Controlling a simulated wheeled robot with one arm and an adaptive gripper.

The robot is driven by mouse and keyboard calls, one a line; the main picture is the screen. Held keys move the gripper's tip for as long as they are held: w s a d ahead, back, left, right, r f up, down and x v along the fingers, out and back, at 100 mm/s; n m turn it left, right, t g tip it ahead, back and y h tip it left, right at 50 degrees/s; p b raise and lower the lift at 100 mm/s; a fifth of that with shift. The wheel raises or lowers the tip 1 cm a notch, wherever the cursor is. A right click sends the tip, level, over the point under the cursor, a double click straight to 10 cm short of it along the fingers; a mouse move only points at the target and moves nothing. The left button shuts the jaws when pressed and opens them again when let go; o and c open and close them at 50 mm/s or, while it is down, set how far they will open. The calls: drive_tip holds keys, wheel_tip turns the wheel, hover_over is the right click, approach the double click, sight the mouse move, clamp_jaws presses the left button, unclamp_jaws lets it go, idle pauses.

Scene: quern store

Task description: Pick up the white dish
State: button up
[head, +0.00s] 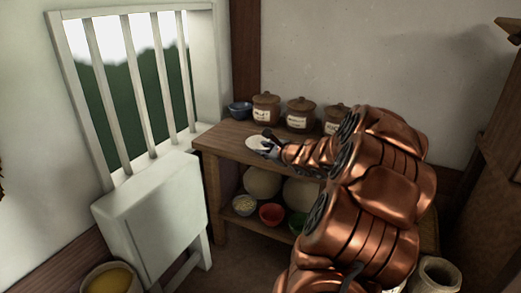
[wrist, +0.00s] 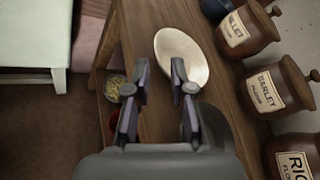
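The white dish (head: 260,143) lies on the wooden shelf top near its left end. In the wrist view the dish (wrist: 182,52) is a pale, shallow oval just ahead of my fingertips. My gripper (wrist: 160,82) is open, with a clear gap between its two fingers. The right fingertip overlaps the near edge of the dish in the picture; I cannot tell whether it touches. In the head view my gripper (head: 269,145) is at the dish's right side and hides part of it.
Labelled brown jars (head: 266,108) and a blue bowl (head: 240,110) stand behind the dish on the shelf top (head: 222,142). Bowls, including a red one (head: 271,214), sit on the lower shelf. A white cabinet (head: 152,212) stands to the left, below a barred window.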

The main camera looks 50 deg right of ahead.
sight(255, 155)
drive_tip(key=shift+f+b+x, duration=0.25)
drive_tip(key=shift+b+x, duration=0.4)
drive_tip(key=shift+x, duration=2.4)
drive_tip(key=shift+r, duration=0.15)
clamp_jaws()
